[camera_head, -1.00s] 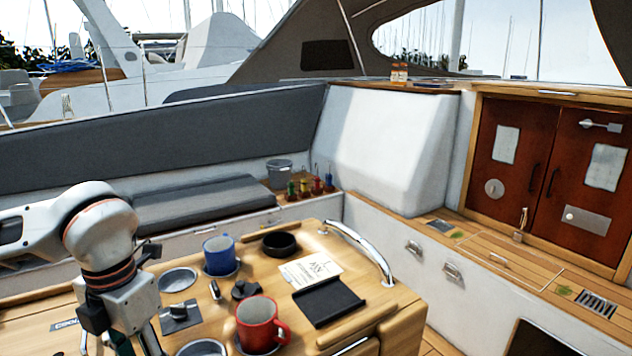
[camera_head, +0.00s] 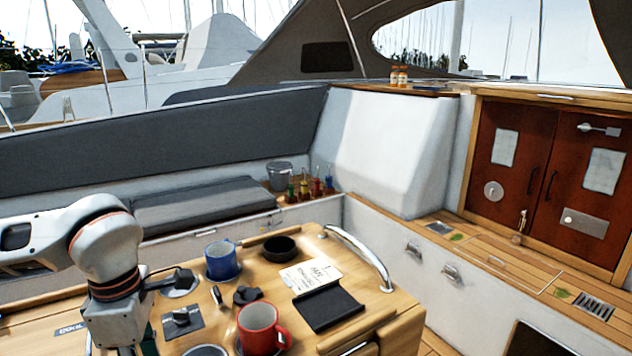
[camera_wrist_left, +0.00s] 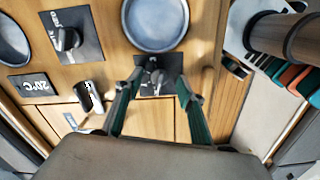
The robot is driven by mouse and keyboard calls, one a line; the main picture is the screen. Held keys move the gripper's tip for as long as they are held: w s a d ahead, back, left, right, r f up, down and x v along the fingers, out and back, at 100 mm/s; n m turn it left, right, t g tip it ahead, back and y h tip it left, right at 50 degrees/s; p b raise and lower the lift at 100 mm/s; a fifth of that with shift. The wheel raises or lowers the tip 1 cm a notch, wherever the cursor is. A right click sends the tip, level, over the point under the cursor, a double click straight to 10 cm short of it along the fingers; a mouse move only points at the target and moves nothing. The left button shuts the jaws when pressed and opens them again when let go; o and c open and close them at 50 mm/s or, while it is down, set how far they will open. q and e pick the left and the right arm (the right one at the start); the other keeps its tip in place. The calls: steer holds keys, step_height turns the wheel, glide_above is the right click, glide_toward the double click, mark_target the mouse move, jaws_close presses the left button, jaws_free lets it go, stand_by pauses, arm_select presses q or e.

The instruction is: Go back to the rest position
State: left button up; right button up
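My left arm comes in from the left in the head view and hangs over the near left part of the wooden cockpit table (camera_head: 372,317). Its fingers are cut off at the bottom edge there. In the left wrist view my left gripper (camera_wrist_left: 160,84) is open, with its two dark green fingers apart and nothing held between them. A small knob on a dark square plate (camera_wrist_left: 158,68) shows between the fingertips; I cannot tell how far below them it is. My right gripper is in neither view.
A blue mug (camera_head: 221,262), a red mug (camera_head: 258,328), a black bowl (camera_head: 279,248), a printed card (camera_head: 310,273) and a black tray (camera_head: 328,308) are on the table. A steel handrail (camera_head: 362,252) bounds its right end. A grey bench (camera_head: 200,205) lies behind.

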arm_select(q)
steer(key=shift+m, duration=0.7)
